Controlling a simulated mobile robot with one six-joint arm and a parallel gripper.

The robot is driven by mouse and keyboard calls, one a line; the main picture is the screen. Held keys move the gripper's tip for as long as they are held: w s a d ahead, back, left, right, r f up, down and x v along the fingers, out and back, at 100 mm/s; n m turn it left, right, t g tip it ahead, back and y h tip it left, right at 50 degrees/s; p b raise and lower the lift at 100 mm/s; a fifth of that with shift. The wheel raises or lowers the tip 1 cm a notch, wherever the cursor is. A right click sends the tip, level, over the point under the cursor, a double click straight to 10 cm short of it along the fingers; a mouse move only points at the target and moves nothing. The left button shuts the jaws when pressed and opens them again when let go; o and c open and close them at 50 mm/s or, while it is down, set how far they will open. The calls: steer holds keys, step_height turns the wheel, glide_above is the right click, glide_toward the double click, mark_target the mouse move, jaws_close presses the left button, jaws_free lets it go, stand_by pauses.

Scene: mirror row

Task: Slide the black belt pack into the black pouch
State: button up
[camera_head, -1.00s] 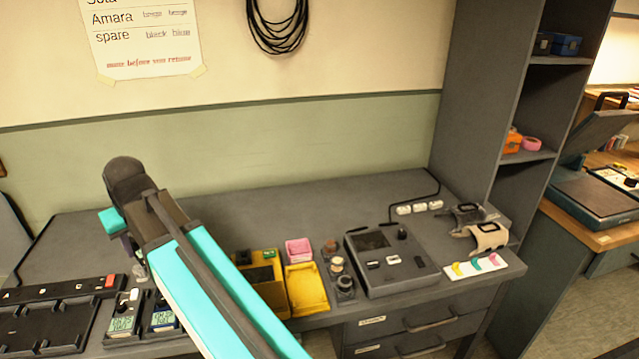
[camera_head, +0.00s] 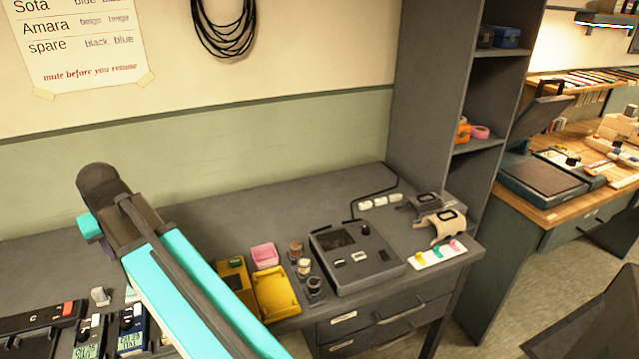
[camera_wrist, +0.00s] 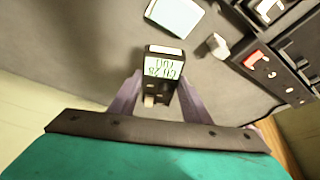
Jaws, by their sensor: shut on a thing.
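My gripper (camera_wrist: 157,88) is shut on a black belt pack (camera_wrist: 163,52) with a lit green display, seen end-on between the two purple fingers in the wrist view. In the head view my arm hides the held pack and most of the gripper. The black pouch (camera_head: 424,201) stands at the right end of the bench, partly hidden behind a beige pouch (camera_head: 446,226). My gripper is far to the left of both pouches.
Other packs with lit displays (camera_head: 131,331) stand at the bench's left front, beside a dark charging rack (camera_head: 30,333). A yellow tray (camera_head: 277,292), a pink box (camera_head: 264,255), small jars and a grey console (camera_head: 370,275) fill the middle. A colour-marked white card (camera_head: 438,253) lies before the pouches.

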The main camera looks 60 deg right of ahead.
steer(key=s+d+m+g+h+p, duration=0.15)
steer(key=s+d+m, duration=0.3)
steer(key=d, duration=0.75)
steer(key=s+d+m+g+h+p, duration=0.1)
steer(key=s+d+m+p, duration=0.3)
steer(key=d, duration=0.9)
steer(key=s+d+m+g+h+p, duration=0.1)
steer(key=s+d+m+p, duration=0.3)
steer(key=d, duration=0.8)
steer(key=s+d+m+g+p, duration=0.1)
steer(key=s+d+m, duration=0.2)
steer(key=s+d, duration=0.4)
steer(key=s+d+m+g+p, duration=0.1)
steer(key=s+d, duration=0.6)
steer(key=s, duration=0.7)
steer(key=s+d+m+g+p, duration=0.1)
steer(key=s+d+m+p, duration=0.1)
steer(key=s+d+m, duration=0.4)
steer(key=s+d, duration=0.2)
steer(key=s, duration=0.2)
steer(key=shift+s+r+g, duration=0.35)
steer(key=shift+f+y, duration=0.1)
steer(key=shift+y, duration=0.25)
steer(key=shift+f+b, duration=1.95)
steer(key=shift+f, duration=1.8)
